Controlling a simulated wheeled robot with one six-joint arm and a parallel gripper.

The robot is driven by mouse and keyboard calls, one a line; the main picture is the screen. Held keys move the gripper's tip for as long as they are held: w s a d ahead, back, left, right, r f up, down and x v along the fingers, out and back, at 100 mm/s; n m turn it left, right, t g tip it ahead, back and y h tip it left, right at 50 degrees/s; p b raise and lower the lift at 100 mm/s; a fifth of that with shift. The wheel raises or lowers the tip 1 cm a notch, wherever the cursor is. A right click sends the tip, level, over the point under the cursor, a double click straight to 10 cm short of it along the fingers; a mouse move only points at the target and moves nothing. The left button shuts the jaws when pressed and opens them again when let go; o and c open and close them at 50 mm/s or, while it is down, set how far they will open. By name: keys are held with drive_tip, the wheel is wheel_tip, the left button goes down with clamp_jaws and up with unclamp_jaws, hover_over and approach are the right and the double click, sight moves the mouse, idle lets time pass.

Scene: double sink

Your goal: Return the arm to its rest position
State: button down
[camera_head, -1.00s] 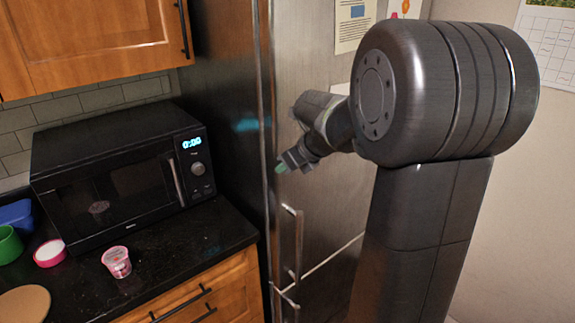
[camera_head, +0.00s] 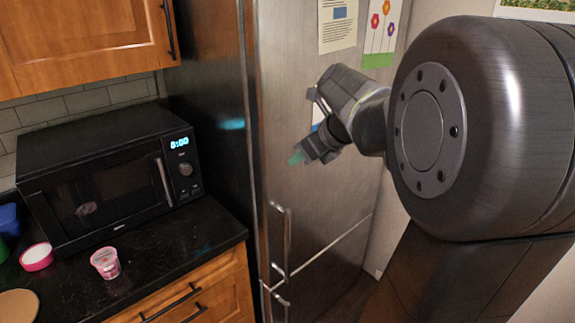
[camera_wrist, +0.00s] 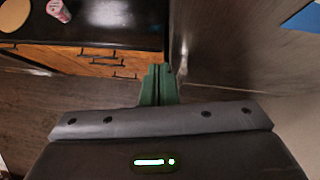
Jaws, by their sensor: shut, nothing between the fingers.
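My gripper (camera_head: 297,158) is at the end of my arm, in front of the steel fridge door in the head view. Its green fingertips point left, toward the microwave side, and appear empty. In the wrist view the two green fingers (camera_wrist: 158,84) lie together, shut, with nothing between them. My arm's large dark joint fills the right of the head view and hides part of the fridge and wall behind it.
The fridge (camera_head: 325,200) with its door handles (camera_head: 279,240) stands behind my gripper. A black microwave (camera_head: 105,185) sits on the dark counter (camera_head: 165,262) at left. A pink cup (camera_head: 105,262) stands on the counter in front of it. Open floor lies below my gripper in the wrist view.

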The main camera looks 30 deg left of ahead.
drive_tip(key=shift+d+r, duration=0.3)
drive_tip(key=shift+r, duration=0.05)
drive_tip(key=shift+s, duration=0.1)
approach(263, 173)
wheel_tip(263, 173, down, 3)
drive_tip(key=a, duration=0.3)
drive_tip(key=shift+w+a+f+p, duration=0.1)
drive_tip(key=shift+w+f+p, duration=0.05)
drive_tip(key=shift+w+p, duration=0.15)
idle(0.3)
